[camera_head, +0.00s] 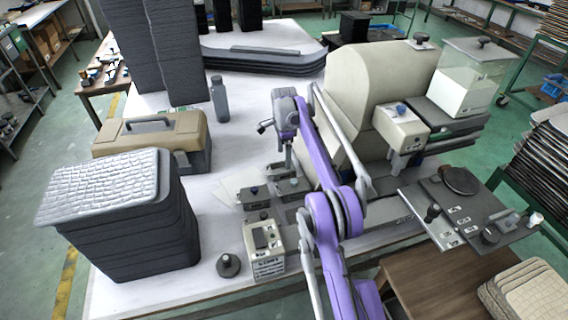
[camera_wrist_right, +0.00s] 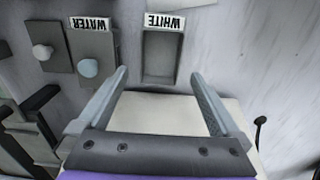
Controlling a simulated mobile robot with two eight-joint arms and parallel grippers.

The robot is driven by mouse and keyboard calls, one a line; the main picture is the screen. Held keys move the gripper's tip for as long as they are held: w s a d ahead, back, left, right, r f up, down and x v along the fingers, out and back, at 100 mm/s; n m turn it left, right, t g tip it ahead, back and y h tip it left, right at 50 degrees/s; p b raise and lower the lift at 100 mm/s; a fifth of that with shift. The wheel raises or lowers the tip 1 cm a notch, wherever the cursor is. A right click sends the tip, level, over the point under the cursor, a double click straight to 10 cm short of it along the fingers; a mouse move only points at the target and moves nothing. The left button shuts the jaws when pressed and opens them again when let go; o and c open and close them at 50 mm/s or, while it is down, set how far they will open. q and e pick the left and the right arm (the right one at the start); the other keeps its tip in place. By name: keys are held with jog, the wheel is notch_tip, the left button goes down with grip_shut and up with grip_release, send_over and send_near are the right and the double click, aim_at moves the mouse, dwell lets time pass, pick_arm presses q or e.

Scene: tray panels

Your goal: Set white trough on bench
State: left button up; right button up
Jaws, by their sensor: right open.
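In the right wrist view, a grey, open rectangular trough (camera_wrist_right: 160,55) sits on the pale bench top, with an upside-down WHITE label at its far end. My right gripper (camera_wrist_right: 160,76) is open, its two fingers apart on either side of the trough's near end, with nothing held between them. In the head view my right gripper (camera_head: 287,168) points down over the bench (camera_head: 225,150), near small dark boxes with knobs. I cannot make out the WHITE trough for certain there. My left gripper is not in view.
A WATER-labelled grey block (camera_wrist_right: 92,55) with a round knob lies left of the trough. A beige toolbox (camera_head: 150,135), a dark tray stack (camera_head: 130,225), a grey bottle (camera_head: 219,100) and a large beige machine (camera_head: 365,85) surround the work area. Bare bench shows near the bottle.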

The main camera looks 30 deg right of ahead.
jog(key=s+a+r+n+t+p, duration=0.1)
jog(key=s+a+r+n, duration=0.1)
jog(key=a+r+n, duration=0.3)
jog(key=s+a+r, duration=0.2)
jog(key=r, duration=0.5)
jog(key=s+a+n+t, duration=0.1)
jog(key=s+a+n, duration=0.2)
jog(key=s, duration=0.4)
jog(key=s+a+n+t, duration=0.1)
jog(key=s+a+n, duration=0.3)
jog(key=s, duration=0.4)
jog(key=s+a+f+n+t, duration=0.1)
jog(key=s+a+n, duration=0.3)
jog(key=s, duration=0.4)
jog(key=shift+s+a+f, duration=0.1)
jog(key=shift+s+a, duration=0.05)
jog(key=shift+a, duration=0.25)
jog(key=s+a+f+n, duration=0.1)
jog(key=s+f+n, duration=0.1)
jog(key=s+f, duration=0.2)
jog(key=s+a+f+n+t, duration=0.1)
jog(key=s+f+n, duration=0.1)
jog(key=s+f, duration=0.2)
jog(key=s, duration=0.3)
jog(key=shift+s+a+n, duration=0.25)
jog(key=shift+a+n, duration=0.1)
jog(key=shift+n, duration=0.05)
